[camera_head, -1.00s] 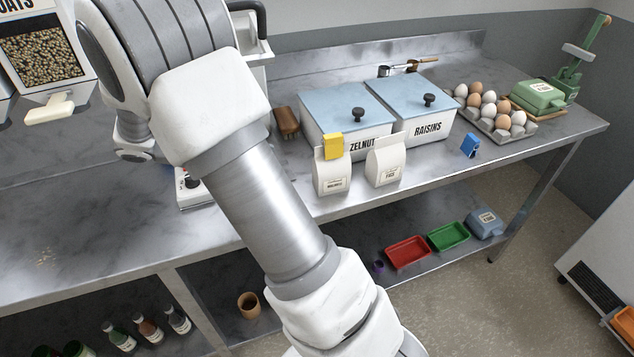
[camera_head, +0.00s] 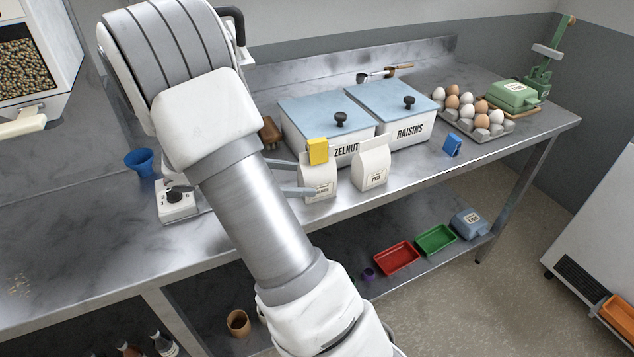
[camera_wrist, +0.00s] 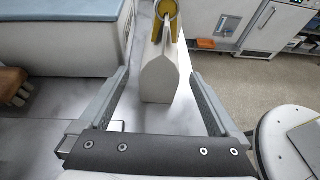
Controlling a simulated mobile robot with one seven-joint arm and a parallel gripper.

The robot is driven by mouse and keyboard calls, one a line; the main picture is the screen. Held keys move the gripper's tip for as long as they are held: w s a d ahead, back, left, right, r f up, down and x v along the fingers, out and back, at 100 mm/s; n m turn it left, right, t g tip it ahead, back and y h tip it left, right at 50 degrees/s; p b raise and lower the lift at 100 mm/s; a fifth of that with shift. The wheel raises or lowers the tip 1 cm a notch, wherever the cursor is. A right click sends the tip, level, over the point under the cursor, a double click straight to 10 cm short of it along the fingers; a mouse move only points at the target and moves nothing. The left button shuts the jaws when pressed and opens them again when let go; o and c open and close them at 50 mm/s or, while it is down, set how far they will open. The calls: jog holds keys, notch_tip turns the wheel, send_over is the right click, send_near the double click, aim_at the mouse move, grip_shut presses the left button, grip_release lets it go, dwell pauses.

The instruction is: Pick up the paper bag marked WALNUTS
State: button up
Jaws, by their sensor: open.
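The white paper bag marked WALNUTS (camera_head: 322,178) stands upright on the steel counter. Its label is partly covered by a finger of mine. A yellow clip (camera_head: 318,150) sits on its top. In the wrist view the bag (camera_wrist: 160,76) shows side-on, with the clip (camera_wrist: 167,14) beyond. My gripper (camera_head: 307,178) is open at the bag's left side. In the wrist view its two fingers (camera_wrist: 160,78) lie on either side of the bag, with a gap on both sides. A second white bag (camera_head: 371,167) stands just to the right.
The hazelnut bin (camera_head: 327,108) and RAISINS bin (camera_head: 389,108) stand close behind the bags. A blue clip (camera_head: 452,145), an egg tray (camera_head: 480,122) and a green box (camera_head: 513,96) are farther right. A scale (camera_head: 176,202) and blue funnel (camera_head: 140,162) stand left.

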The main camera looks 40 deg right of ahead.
aim_at(317, 180)
jog(key=shift+b+x, duration=0.5)
jog(key=shift+x, duration=2.2)
grip_shut()
